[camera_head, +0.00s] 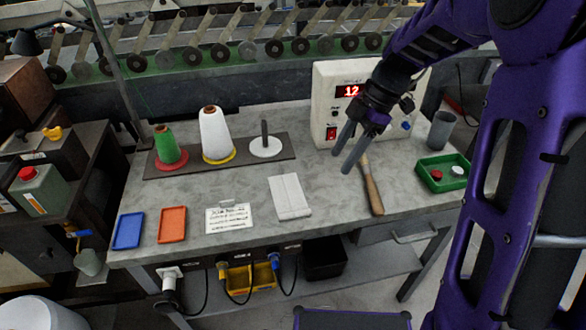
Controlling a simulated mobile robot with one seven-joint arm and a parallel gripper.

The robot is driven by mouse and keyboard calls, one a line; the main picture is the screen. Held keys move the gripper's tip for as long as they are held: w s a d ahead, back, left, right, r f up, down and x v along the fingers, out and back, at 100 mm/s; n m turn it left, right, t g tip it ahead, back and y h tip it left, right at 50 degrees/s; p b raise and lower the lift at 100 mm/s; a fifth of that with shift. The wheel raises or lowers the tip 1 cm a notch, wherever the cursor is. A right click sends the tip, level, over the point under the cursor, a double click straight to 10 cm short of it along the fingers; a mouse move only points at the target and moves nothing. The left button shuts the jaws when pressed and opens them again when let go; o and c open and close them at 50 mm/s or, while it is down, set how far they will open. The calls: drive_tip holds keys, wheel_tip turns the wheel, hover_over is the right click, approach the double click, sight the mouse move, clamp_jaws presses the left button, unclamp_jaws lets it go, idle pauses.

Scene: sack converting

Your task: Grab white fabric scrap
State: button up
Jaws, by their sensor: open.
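The white fabric scrap (289,197) lies flat on the grey table, right of a paper card, as a pale folded-looking rectangle with a line down its middle. My gripper (347,162) is open and empty. It hangs above the table, up and to the right of the scrap, in front of the white box with the red display. Its two grey fingers point down and to the left, apart from the scrap.
A wooden-handled tool (372,188) lies just below my gripper. The white control box (340,95) stands behind it. A green tray (442,172) with small items is at right. Thread cones (216,136) stand at back left. Blue (128,230) and orange (172,225) trays lie front left.

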drive_tip(key=b, duration=0.1)
approach(311, 211)
drive_tip(key=shift+x, duration=1.1)
drive_tip(key=shift+w+b+x, duration=0.1)
drive_tip(key=shift+b+x, duration=0.15)
drive_tip(key=shift+x, duration=1.25)
drive_tip(key=shift+w+b+x, duration=0.15)
drive_tip(key=shift+b+x, duration=0.05)
drive_tip(key=shift+x, duration=1.3)
drive_tip(key=shift+d, duration=0.1)
clamp_jaws()
